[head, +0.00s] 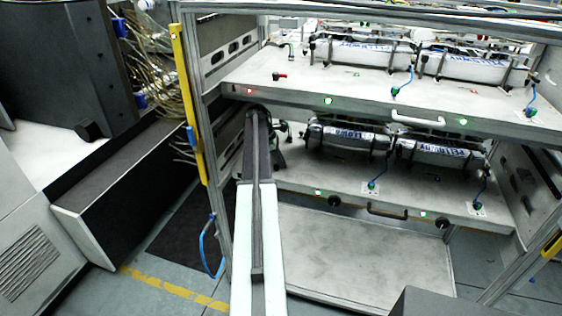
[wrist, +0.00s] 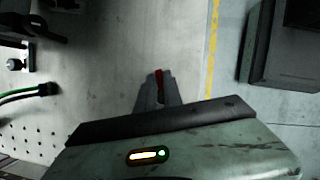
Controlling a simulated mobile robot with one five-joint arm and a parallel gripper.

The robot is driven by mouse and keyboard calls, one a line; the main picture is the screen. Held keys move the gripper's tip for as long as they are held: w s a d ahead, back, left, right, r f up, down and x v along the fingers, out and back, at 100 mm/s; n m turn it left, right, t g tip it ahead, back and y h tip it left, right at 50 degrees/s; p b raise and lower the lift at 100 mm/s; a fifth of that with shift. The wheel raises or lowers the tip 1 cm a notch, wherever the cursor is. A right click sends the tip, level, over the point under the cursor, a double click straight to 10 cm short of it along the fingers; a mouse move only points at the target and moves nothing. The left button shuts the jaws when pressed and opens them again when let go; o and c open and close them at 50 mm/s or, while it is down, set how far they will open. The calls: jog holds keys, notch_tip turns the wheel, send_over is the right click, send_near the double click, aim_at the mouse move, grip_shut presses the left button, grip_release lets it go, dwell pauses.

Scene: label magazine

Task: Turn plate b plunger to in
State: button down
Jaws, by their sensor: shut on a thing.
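My gripper (wrist: 157,88) shows in the wrist view, pointing away from the camera, with its fingers closed around a small red part (wrist: 159,76). This red part looks like the plunger's handle, and only its tip shows between the fingers. In the head view my arm reaches to the left end of the lower plate (head: 300,178), and its end hides that spot and the fingers. A second red plunger (head: 280,76) stands free on the upper plate (head: 250,70). I cannot read which plate is labelled b, nor whether the held plunger is in or out.
Wrapped label packs (head: 440,153) in black holders sit on the lower plate, with more on the upper plate. The upper plate overhangs the arm's end closely. A yellow-marked frame post (head: 188,100) stands just left. A black clamp (wrist: 35,25) and green cable (wrist: 45,89) lie left in the wrist view.

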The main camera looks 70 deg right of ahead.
jog(key=shift+a+m+y, duration=0.2)
jog(key=shift+m+y, duration=0.3)
jog(key=shift+m, duration=1)
jog(key=c, duration=1.5)
grip_release()
jog(key=shift+r, duration=0.1)
